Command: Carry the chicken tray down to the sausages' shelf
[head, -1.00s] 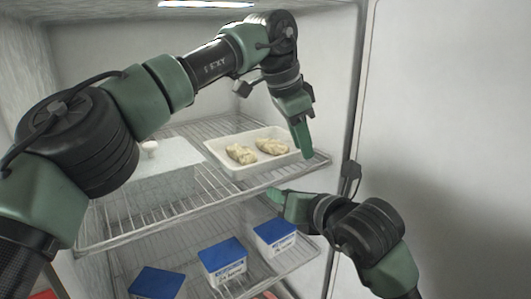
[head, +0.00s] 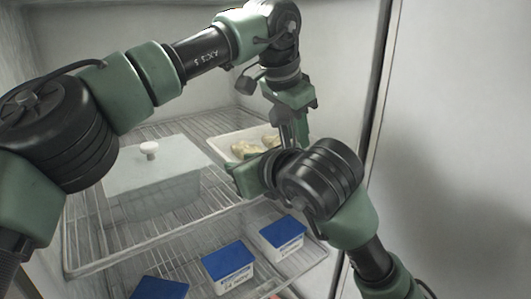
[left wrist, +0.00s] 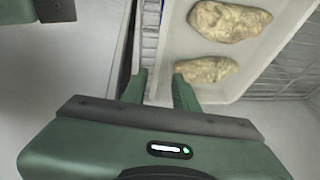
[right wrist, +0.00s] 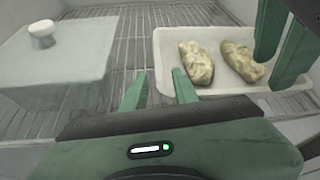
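The white chicken tray (head: 222,146) stands on the upper wire shelf with two pale chicken pieces in it. My left gripper (head: 292,138) reaches down at its right side. In the left wrist view, its open fingers (left wrist: 159,76) are on either side of the tray's rim. My right gripper (head: 238,180) is at the tray's near left part and hides some of it. In the right wrist view, its open fingers (right wrist: 160,74) straddle the rim of the tray (right wrist: 235,104). Contact with the rim cannot be told. No sausages can be made out.
A lidded translucent box (head: 150,180) with a white knob stands left of the tray. Blue-lidded tubs (head: 228,262) stand on the shelf below. A bit of something red shows at the bottom edge. The cabinet wall is close on the right.

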